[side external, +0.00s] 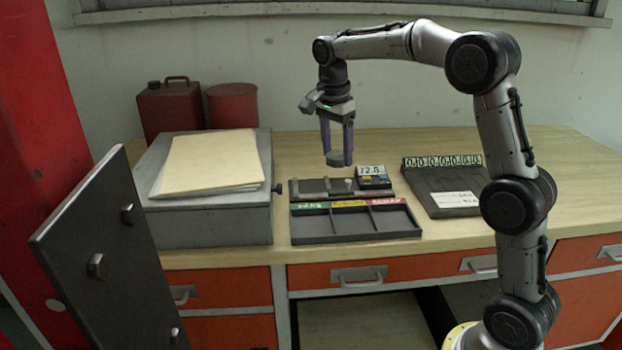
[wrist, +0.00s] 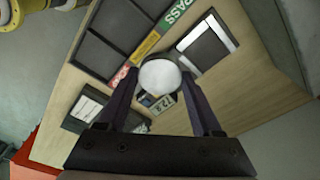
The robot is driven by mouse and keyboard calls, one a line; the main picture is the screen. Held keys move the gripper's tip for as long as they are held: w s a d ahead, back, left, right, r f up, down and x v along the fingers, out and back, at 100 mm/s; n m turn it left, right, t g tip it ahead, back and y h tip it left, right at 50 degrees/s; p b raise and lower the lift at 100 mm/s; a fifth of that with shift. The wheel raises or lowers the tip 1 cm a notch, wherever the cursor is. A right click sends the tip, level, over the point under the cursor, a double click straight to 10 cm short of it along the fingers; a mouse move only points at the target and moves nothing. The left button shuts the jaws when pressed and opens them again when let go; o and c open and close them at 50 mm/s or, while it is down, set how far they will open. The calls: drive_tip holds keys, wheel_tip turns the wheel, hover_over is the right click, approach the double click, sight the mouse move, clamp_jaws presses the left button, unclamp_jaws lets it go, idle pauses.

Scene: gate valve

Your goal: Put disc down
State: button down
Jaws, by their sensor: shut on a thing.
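My gripper (side external: 337,163) is shut on a round grey disc (side external: 335,158), holding it in the air above the bench fixture. In the wrist view the disc (wrist: 159,76) looks pale and sits between the two purple fingers. Below is a dark tray (side external: 352,239) with three compartments that look empty, labelled green, yellow and red. The green label (wrist: 174,12) reads PASS in the wrist view. The disc partly hides the fixture in the wrist view.
A grey box (side external: 221,218) with folders (side external: 208,162) on top stands left of the tray. A dark sloped rack (side external: 433,182) with a row of digits stands to the right. Red cans (side external: 169,109) stand behind the box. Bench wood between tray and rack is clear.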

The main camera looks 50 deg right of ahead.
drive_tip(key=w+d+f, duration=0.2)
drive_tip(key=w, duration=0.3)
hover_over(312, 186)
drive_tip(key=f, duration=0.5)
drive_tip(key=shift+s+a, duration=0.35)
drive_tip(key=shift+s, duration=0.05)
drive_tip(key=shift+w+d+f, duration=0.15)
drive_tip(key=shift+w+f, duration=0.3)
drive_tip(key=shift+f, duration=1.65)
drive_tip(key=shift+f, duration=0.1)
drive_tip(key=shift+c, duration=1.7)
unclamp_jaws()
drive_tip(key=shift+f, duration=0.15)
